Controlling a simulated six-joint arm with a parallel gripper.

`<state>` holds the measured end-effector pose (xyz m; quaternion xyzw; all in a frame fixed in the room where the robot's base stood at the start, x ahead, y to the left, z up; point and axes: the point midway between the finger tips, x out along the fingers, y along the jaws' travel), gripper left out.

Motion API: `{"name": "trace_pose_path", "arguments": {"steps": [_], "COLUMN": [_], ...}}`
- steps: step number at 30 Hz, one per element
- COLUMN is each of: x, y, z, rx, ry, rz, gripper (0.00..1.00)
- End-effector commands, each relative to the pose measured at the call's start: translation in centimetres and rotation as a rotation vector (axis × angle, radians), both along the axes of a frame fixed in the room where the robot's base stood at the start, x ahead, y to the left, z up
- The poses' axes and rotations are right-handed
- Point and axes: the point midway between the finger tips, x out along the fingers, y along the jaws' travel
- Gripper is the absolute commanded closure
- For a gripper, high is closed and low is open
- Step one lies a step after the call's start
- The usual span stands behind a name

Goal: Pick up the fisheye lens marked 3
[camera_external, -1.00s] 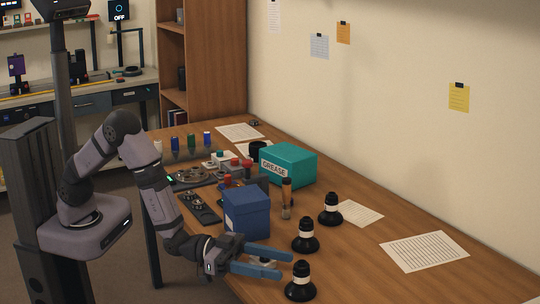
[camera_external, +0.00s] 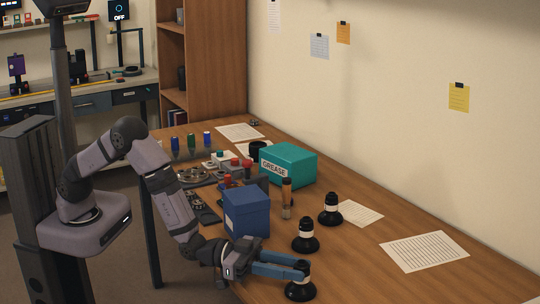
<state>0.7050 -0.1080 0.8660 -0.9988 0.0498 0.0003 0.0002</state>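Three similar black lens-like pieces with wide round bases and pale bands stand upright in a row on the wooden table. The nearest black piece (camera_external: 300,291) is at the front edge, the middle black piece (camera_external: 306,240) is behind it, and the far black piece (camera_external: 330,211) is further back. No number is readable on any of them. My gripper (camera_external: 306,269) has its blue fingers at the upper part of the nearest piece, one on either side. I cannot tell whether they touch it. That piece still stands on the table, its upper part partly hidden by the fingers.
A blue box (camera_external: 246,213) stands just behind my gripper. A teal box labelled GREASE (camera_external: 288,165) and a brush (camera_external: 286,199) are further back. Small parts crowd the table's far left. Papers (camera_external: 424,251) lie on the right, where the table is mostly clear.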

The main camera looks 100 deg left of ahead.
Motion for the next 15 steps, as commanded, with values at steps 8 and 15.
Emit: {"name": "trace_pose_path", "arguments": {"steps": [8,15], "x": [0.0,0.1], "y": [0.0,0.0], "z": [0.3,2.4], "rx": [-0.001,-0.002], "ry": [-0.004,-0.007], "rz": [0.000,0.000], "gripper": [0.97,0.97]}}
